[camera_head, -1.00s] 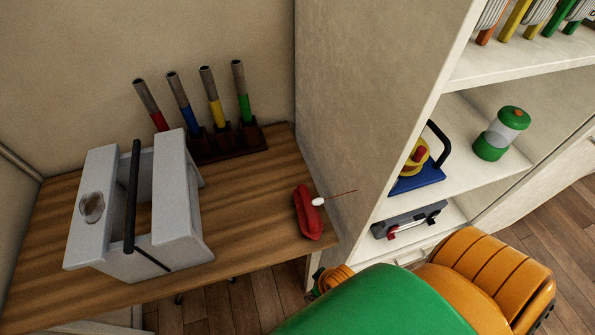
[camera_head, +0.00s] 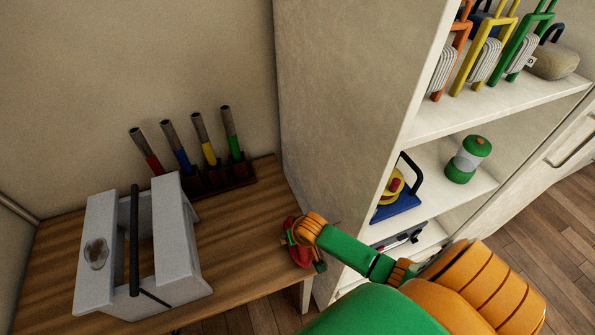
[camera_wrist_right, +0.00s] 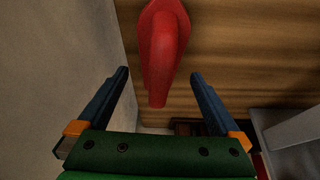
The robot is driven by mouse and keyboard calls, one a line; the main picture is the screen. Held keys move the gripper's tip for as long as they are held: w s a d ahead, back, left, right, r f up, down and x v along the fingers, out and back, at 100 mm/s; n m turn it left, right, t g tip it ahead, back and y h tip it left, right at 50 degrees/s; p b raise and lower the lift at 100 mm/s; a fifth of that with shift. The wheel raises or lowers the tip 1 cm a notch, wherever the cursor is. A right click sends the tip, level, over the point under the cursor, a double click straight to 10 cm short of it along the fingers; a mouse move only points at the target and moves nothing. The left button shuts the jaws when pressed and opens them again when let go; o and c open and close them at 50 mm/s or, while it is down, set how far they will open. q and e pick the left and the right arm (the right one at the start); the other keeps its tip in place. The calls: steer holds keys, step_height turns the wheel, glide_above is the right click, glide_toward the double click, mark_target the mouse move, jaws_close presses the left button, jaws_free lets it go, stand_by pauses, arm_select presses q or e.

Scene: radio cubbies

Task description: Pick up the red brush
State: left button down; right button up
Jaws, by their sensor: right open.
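A red object (camera_head: 301,257), which I take for the red brush, lies on the wooden table (camera_head: 245,255) near its right end. My right gripper (camera_head: 304,243) is over it and hides much of it in the head view. In the right wrist view the long, smooth red object (camera_wrist_right: 162,45) lies across the upper middle, its narrow end showing between the two blue fingers. The right gripper (camera_wrist_right: 160,76) is open, with a gap on both sides of the red object. My left gripper is not in view.
A grey box with a black bar (camera_head: 95,265) stands on the table's left. A dark rack (camera_head: 238,176) holds several grey-topped sticks with coloured ends at the back. A shelf unit (camera_head: 335,130) rises close on the right. The table between box and gripper is clear.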

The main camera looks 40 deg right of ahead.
steer(key=x, duration=0.2)
steer(key=b+x, duration=0.1)
steer(key=x, duration=0.1)
steer(key=shift+w+d, duration=0.15)
steer(key=shift+w, duration=0.2)
steer(key=shift+s+r, duration=0.1)
steer(key=c, duration=1.5)
steer(key=shift+r, duration=0.1)
